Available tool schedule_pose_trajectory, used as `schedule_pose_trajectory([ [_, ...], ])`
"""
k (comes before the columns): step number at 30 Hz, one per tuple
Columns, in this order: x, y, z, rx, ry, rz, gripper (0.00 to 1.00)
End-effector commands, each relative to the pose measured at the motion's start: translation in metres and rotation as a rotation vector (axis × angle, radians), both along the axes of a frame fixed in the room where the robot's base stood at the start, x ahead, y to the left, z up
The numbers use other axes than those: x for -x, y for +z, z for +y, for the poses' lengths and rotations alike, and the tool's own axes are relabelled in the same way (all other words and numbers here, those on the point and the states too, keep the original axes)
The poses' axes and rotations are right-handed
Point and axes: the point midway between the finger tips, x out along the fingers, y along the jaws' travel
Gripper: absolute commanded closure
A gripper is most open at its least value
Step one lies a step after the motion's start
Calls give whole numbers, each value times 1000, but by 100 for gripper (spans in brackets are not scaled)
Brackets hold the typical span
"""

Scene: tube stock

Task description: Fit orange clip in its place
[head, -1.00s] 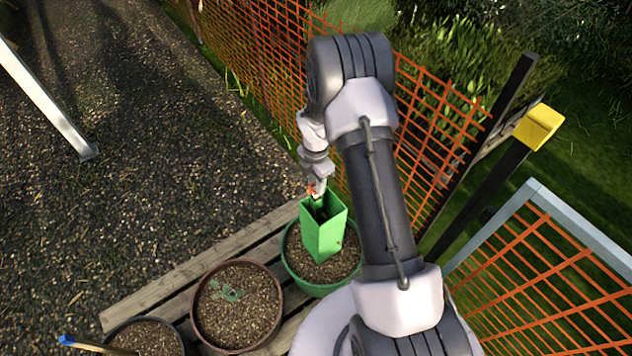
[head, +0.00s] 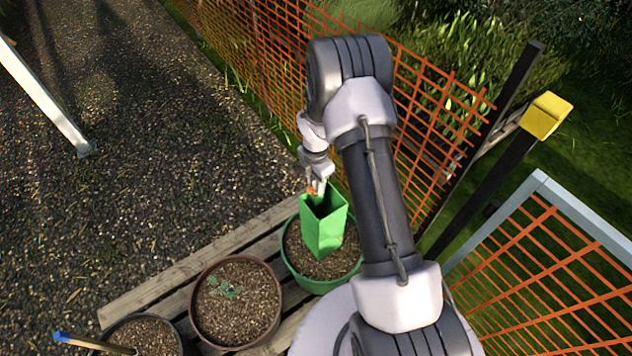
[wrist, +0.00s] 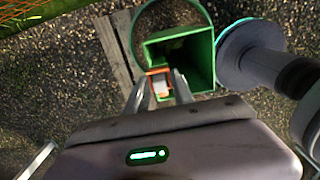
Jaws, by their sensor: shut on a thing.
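The orange clip (wrist: 160,75) shows between my gripper's (wrist: 162,88) two fingers in the wrist view, at the near left edge of a green square tube (wrist: 205,50). In the head view my gripper (head: 318,187) points down at the tube's top rim, with a bit of the orange clip (head: 311,191) beside it. The green tube (head: 323,232) stands open at the top in a green pot of soil (head: 297,275). My gripper is shut on the clip. The clip seems to be at the rim; the exact contact is hidden by the fingers.
A brown pot (head: 196,312) with a small plant and a dark pot (head: 178,335) with a blue-tipped stick (head: 95,344) stand left of it on a wooden slatted base (head: 165,285). Orange mesh fence (head: 285,60) runs behind. Gravel (head: 130,180) on the left is open.

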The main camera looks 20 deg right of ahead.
Motion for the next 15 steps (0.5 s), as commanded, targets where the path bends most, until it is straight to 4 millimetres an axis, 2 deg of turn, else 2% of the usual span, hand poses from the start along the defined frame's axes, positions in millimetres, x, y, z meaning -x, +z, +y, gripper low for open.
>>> schedule_pose_trajectory([
  [7,0,-12,0,0,0,1,100],
  [13,0,-11,0,0,0,0,100],
  [14,0,-11,0,0,0,0,69],
  [15,0,-11,0,0,0,0,61],
])
